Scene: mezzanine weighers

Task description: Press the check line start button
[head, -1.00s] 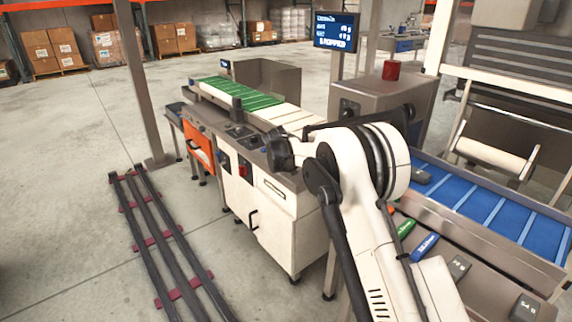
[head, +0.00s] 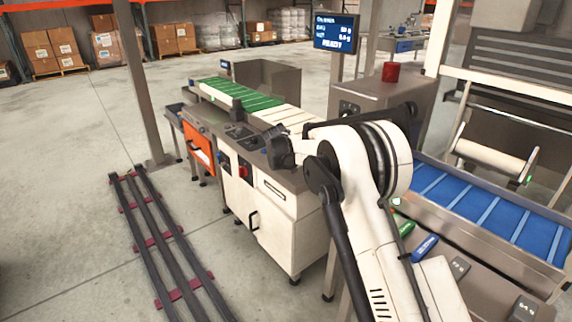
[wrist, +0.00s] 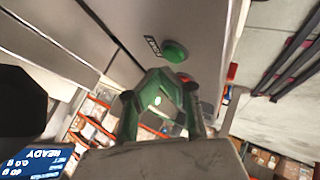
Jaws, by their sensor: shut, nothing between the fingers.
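A round green button (wrist: 175,51) sits on a grey steel panel (wrist: 115,25) in the wrist view, with a small dark label (wrist: 152,45) beside it. My gripper (wrist: 160,76) is shut and empty. Its tips show just below the button in the picture. I cannot tell whether they touch it. A red button (wrist: 231,72) lies to the right of the green one. In the head view my own arm covers the gripper, and the green button cannot be made out. The display (head: 336,33) reads READY, and it also shows upside down in the wrist view (wrist: 38,160).
A steel housing with a red beacon (head: 390,71) stands behind my arm. A blue belt (head: 500,212) runs at the right, and a green belt (head: 240,94) at the back left. A white cabinet (head: 262,205) stands left of my arm. Floor rails (head: 160,240) lie at the left.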

